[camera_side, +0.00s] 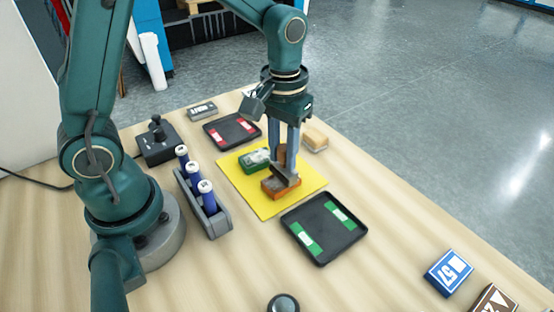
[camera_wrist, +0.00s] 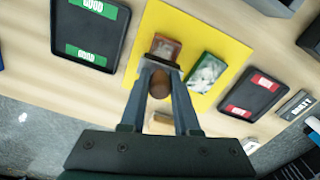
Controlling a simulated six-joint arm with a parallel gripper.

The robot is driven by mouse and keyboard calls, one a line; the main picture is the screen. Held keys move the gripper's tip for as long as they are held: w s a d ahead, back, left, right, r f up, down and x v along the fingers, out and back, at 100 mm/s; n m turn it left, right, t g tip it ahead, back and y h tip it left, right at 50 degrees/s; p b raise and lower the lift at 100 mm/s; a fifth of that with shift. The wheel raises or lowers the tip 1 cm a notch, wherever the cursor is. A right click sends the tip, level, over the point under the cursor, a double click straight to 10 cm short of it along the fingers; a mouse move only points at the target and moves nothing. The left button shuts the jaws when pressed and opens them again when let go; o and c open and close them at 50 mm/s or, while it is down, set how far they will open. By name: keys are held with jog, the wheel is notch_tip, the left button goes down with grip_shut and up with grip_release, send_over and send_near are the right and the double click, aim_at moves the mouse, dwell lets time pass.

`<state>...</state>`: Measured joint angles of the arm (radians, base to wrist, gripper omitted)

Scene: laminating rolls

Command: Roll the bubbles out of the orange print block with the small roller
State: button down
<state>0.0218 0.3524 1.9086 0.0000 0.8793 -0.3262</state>
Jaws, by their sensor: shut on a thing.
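The orange print block (camera_side: 280,188) lies on the yellow mat (camera_side: 258,208); it also shows in the wrist view (camera_wrist: 166,46). My gripper (camera_side: 290,172) points down over this block and is shut on the small roller, whose brown handle (camera_wrist: 160,85) shows between the fingers in the wrist view. The roller's lower end is at the block's top, mostly hidden by the fingers; I cannot tell whether it touches. A green block (camera_side: 253,161) with a pale, mottled top lies beside the orange one on the mat. Bubbles on the orange block are too small to make out.
A black tray with green labels (camera_side: 324,228) is in front; one with red labels (camera_side: 232,130) is behind. A grey rack (camera_side: 219,222) holds blue-handled tools at left. A tan block (camera_side: 314,138) lies past the mat. Blue (camera_side: 448,272) and brown (camera_side: 493,301) boxes stand front right.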

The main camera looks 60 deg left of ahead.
jog(key=shift+s, duration=1.35)
jog(key=shift+r, duration=0.1)
jog(key=shift+r, duration=2.95)
jog(key=w+a+r+m, duration=0.1)
jog(key=a+r+m, duration=0.2)
jog(key=a+r, duration=0.1)
jog(key=shift+a+r, duration=0.3)
jog(key=shift+r, duration=0.25)
